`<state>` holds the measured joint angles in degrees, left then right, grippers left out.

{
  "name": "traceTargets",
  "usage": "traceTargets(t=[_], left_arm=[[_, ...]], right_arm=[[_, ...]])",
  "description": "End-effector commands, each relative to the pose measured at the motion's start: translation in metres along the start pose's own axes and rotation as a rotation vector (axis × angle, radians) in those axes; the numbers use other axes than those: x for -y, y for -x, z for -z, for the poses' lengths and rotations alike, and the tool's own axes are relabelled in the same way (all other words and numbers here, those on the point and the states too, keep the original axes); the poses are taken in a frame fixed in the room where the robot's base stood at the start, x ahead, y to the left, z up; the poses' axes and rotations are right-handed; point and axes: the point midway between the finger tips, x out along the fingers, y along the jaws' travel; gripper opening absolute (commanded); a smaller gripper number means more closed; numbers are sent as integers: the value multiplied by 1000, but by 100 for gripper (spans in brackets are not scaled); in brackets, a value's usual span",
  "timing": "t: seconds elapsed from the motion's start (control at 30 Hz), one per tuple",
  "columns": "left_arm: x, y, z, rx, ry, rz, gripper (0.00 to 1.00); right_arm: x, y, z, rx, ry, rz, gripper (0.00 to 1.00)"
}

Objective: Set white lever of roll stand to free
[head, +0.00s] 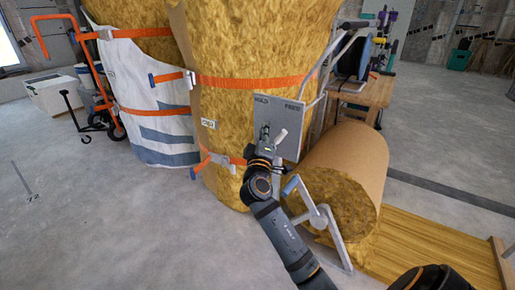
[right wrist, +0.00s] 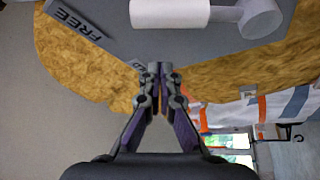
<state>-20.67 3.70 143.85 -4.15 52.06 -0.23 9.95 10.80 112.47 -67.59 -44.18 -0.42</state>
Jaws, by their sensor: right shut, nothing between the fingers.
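The grey plate (head: 290,118) of the roll stand has HOLD at its upper left and FREE at its upper right. The white lever (head: 281,135) in front of it slants up and right, toward the FREE side. In the right wrist view the plate (right wrist: 105,22) appears turned over, with FREE at left, and the white lever (right wrist: 170,12) lies along the top edge. My right gripper (head: 265,134) is shut and empty, just left of the lever in the head view. Its fingertips (right wrist: 160,68) show apart from the lever in the wrist view. My left gripper is not in view.
Large yellow insulation rolls (head: 255,50) with orange straps stand behind the plate. A roll lying down (head: 345,165) is at right, with a grey bracket (head: 322,220) before it. An orange hand truck (head: 110,100) stands at left. The floor at lower left is clear.

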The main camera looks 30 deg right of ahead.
Motion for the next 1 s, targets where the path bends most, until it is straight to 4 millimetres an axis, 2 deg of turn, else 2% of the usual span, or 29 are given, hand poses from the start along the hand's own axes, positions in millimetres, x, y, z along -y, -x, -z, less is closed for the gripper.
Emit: traceTargets(t=[0.03, 0.2, 0.4, 0.6, 1.0], left_arm=[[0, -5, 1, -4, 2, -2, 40], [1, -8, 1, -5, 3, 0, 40], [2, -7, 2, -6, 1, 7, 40], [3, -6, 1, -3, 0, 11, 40], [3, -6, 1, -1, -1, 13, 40]], right_arm=[[2, 16, -1, 4, -2, 9, 0], [1, 58, -2, 6, -4, 9, 0], [0, 91, -2, 4, -4, 5, 0], [-1, 101, -1, 2, 0, 2, 0], [-2, 101, -1, 1, 0, 2, 0]])
